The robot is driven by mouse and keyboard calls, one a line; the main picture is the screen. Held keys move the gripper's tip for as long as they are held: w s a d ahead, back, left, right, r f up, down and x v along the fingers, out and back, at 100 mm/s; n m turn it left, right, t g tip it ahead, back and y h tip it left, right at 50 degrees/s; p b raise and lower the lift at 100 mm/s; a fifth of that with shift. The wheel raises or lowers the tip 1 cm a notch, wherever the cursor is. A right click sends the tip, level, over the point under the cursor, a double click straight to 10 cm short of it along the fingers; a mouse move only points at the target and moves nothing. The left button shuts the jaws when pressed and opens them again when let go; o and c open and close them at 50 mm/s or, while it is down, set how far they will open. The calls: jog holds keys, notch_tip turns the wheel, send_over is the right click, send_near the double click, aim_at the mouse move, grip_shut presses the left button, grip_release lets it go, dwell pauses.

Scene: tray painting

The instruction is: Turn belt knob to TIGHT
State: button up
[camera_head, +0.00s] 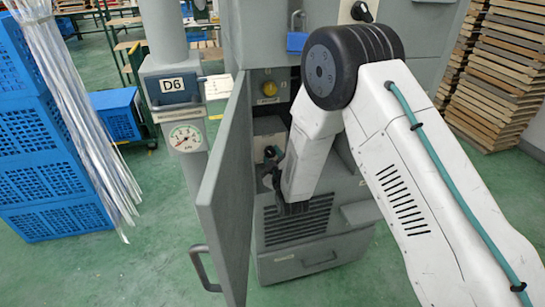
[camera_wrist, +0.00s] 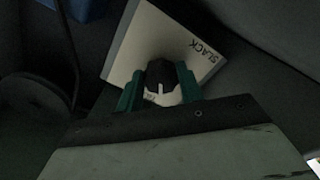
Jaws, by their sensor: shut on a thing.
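The belt knob (camera_wrist: 160,72) is black with a white pointer line and sits on a pale plate (camera_wrist: 128,50). In the wrist view the word SLACK is readable on the plate, to the upper right of the knob; TIGHT is not readable. The pointer line points toward the bottom of the wrist view, not at SLACK. My gripper (camera_wrist: 160,88) has its green fingers on both sides of the knob and is shut on it. In the head view my arm reaches into the open grey cabinet, where the pale plate (camera_head: 267,145) shows partly; the knob is hidden there.
The cabinet's grey door (camera_head: 222,190) stands open just left of my arm. A yellow button (camera_head: 269,88) is above the plate. A post with a gauge (camera_head: 186,138) stands left of the door. Blue crates (camera_head: 40,135) are at left, with open green floor in front.

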jog(key=m, duration=0.5)
jog(key=shift+a+m, duration=0.1)
jog(key=shift+m, duration=0.2)
dwell(0.4)
jog(key=o, duration=1)
jog(key=shift+f, duration=0.1)
jog(key=v, duration=0.8)
jog(key=shift+w, duration=0.1)
